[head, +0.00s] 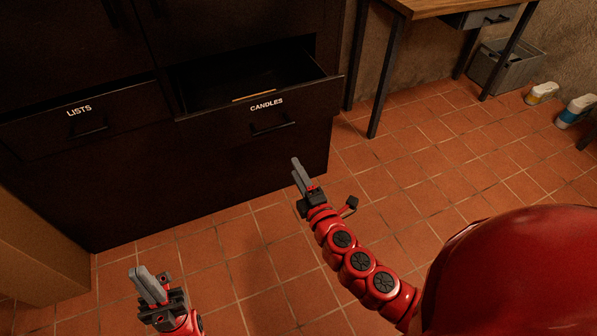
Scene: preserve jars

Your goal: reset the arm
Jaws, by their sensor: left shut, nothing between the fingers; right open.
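My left gripper (146,278) is at the lower left of the head view, over the tiled floor. Its grey fingers are together with nothing between them. My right gripper (298,172), at the end of my red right arm, is near the middle, in front of the dark cabinet and below the CANDLES drawer. It is open and I see nothing held in it; its fingers partly overlap from this angle. Both grippers appear apart from the furniture.
The CANDLES drawer (305,100) is pulled out, with a thin yellowish item (254,96) inside. A wooden desk (440,6), grey crate (507,68) and two bottles (541,93) (576,111) are at right. A pale brown box-like piece (35,250) is at left.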

